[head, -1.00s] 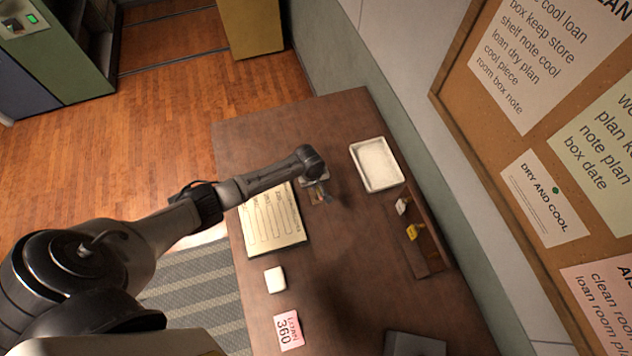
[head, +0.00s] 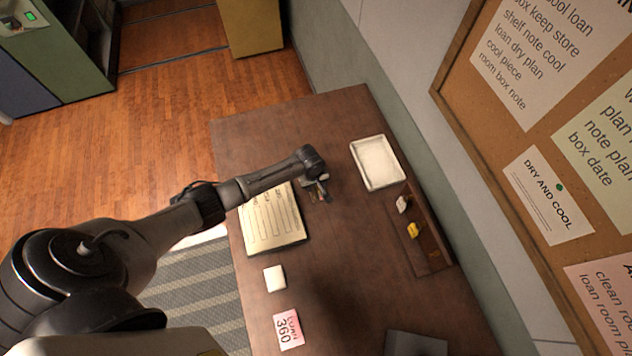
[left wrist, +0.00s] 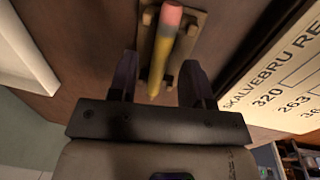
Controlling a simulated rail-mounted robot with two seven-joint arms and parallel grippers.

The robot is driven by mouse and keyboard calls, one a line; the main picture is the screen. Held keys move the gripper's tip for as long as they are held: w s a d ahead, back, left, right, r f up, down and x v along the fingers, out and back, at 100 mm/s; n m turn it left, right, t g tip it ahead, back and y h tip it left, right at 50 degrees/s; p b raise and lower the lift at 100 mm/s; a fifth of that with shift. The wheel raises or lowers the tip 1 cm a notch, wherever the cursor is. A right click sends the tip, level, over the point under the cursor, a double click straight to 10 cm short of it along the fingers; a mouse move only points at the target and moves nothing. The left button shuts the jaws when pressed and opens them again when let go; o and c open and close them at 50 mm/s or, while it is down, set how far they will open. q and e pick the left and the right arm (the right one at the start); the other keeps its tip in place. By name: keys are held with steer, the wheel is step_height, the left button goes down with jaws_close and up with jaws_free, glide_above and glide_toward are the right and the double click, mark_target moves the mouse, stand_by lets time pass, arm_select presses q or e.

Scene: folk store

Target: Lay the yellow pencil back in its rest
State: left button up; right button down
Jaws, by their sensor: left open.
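The yellow pencil (left wrist: 162,58), with a pink eraser end, shows in the left wrist view. It lies along a tan wooden rest (left wrist: 153,78), slightly slanted to it, with the eraser toward the top of the picture. I cannot tell whether it is fully seated in the rest. My left gripper (left wrist: 157,88) is open, with one finger on each side of the pencil's lower end and a gap to each. In the head view my left gripper (head: 319,190) is low over the table, and it and its shadow mostly hide pencil and rest. My right gripper is not in view.
On the brown table (head: 330,260) are a printed board (head: 272,222) beside the gripper, a white tray (head: 376,163), a wooden holder (head: 428,245) with a yellow item, a white block (head: 274,278) and a pink card (head: 288,328). A wall stands along the table's right side.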

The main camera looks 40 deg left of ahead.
arm_select(q)
steer(key=shift+r, duration=0.25)
step_height(320, 180, up, 13)
steer(key=s+a+p, duration=0.1)
steer(key=shift+s, duration=0.35)
steer(key=shift+r, duration=0.1)
stand_by(0.5)
